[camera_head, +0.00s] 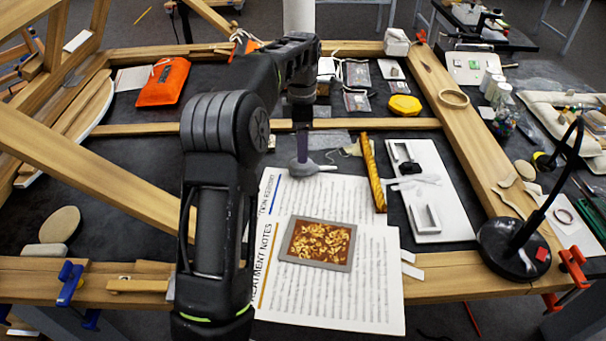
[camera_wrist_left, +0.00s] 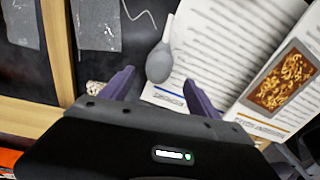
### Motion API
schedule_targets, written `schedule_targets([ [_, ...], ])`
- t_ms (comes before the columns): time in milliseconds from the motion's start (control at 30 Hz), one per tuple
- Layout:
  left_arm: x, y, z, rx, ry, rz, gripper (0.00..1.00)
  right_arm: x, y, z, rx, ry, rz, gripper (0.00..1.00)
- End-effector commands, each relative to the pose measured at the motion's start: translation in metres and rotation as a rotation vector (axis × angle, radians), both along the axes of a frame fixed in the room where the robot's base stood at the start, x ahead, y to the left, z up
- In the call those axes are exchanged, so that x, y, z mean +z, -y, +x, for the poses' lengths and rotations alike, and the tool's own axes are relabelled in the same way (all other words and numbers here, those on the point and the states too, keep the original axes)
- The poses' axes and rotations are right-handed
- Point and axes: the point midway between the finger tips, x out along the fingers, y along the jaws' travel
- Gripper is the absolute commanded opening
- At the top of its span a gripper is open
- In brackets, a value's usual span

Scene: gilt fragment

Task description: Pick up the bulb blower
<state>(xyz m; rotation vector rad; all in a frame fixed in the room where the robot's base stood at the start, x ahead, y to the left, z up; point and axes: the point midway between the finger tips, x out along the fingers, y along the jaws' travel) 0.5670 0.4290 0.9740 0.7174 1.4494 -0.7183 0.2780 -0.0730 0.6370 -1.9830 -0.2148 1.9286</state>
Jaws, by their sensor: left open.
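The bulb blower (camera_head: 304,169) is grey, with a round bulb and a thin nozzle. It lies at the top edge of the printed sheets, and its nozzle points right in the head view. In the left wrist view the blower (camera_wrist_left: 159,63) lies ahead of and between the two purple fingers, its nozzle pointing away. My left gripper (camera_head: 302,146) points down just above the bulb; in the wrist view my left gripper (camera_wrist_left: 158,84) is open and empty. Whether a finger touches the bulb cannot be told. My right gripper is not in view.
Printed sheets (camera_head: 330,297) carry a framed gilt fragment (camera_head: 318,244). A gold rod (camera_head: 373,174) and a white board (camera_head: 447,221) lie right of the blower. A black lamp (camera_head: 515,250) stands farther right. Wooden beams (camera_head: 460,125) frame the dark surface.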

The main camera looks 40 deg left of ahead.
Motion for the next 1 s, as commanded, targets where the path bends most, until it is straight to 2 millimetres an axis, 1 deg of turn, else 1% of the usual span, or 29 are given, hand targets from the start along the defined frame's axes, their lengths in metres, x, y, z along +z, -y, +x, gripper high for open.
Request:
schedule_targets([
  [233, 0.000, 0.000, 0.000, 0.000, 0.000, 0.000, 0.70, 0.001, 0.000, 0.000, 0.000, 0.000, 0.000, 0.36],
  [500, -0.023, -0.001, 0.000, 0.000, -0.001, 0.000, 0.70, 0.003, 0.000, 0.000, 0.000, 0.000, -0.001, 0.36],
  [833, -0.026, -0.001, 0.000, 0.000, -0.001, -0.001, 0.70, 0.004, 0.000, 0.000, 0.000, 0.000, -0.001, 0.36],
  [933, -0.033, -0.001, -0.001, 0.000, -0.002, 0.000, 0.70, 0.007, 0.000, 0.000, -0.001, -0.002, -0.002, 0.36],
  [1000, -0.042, -0.002, -0.001, 0.000, -0.004, -0.001, 0.70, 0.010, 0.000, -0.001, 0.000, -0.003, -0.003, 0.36],
])
